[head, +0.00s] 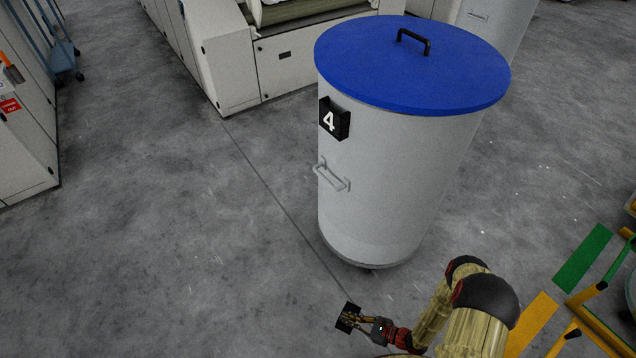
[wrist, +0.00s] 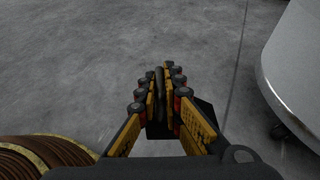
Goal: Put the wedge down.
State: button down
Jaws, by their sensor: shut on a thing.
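The wedge (head: 342,326) is a small black piece at the end of my gripper (head: 354,318), low in the head view. In the wrist view my gripper (wrist: 163,76) has its yellow-and-black fingers closed around the wedge (wrist: 205,110). Part of the wedge shows between the fingers and part sticks out to the right. The fingers hide the rest. Bare floor lies under and beyond it; I cannot tell the exact height of the wedge above the floor.
A tall grey can (head: 390,190) with a blue lid (head: 400,70) and a number 4 plate stands just beyond my gripper, on casters. Pale machines (head: 225,70) stand at the back left. Yellow and green frames (head: 582,258) are at the right. Floor at left is clear.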

jog(key=w+d+r+m+t+h, duration=0.1)
jog(key=w+d+r, duration=0.3)
jog(key=r, duration=1.2)
jog(key=w+d+r+m+t+h, duration=0.2)
jog(key=w+d+r, duration=0.3)
jog(key=w+r, duration=0.4)
jog(key=w+d+r+m+t+h, duration=0.2)
jog(key=w+d+r, duration=0.3)
jog(key=r, duration=1.8)
jog(key=shift+w+m, duration=0.8)
jog(key=shift+w, duration=0.15)
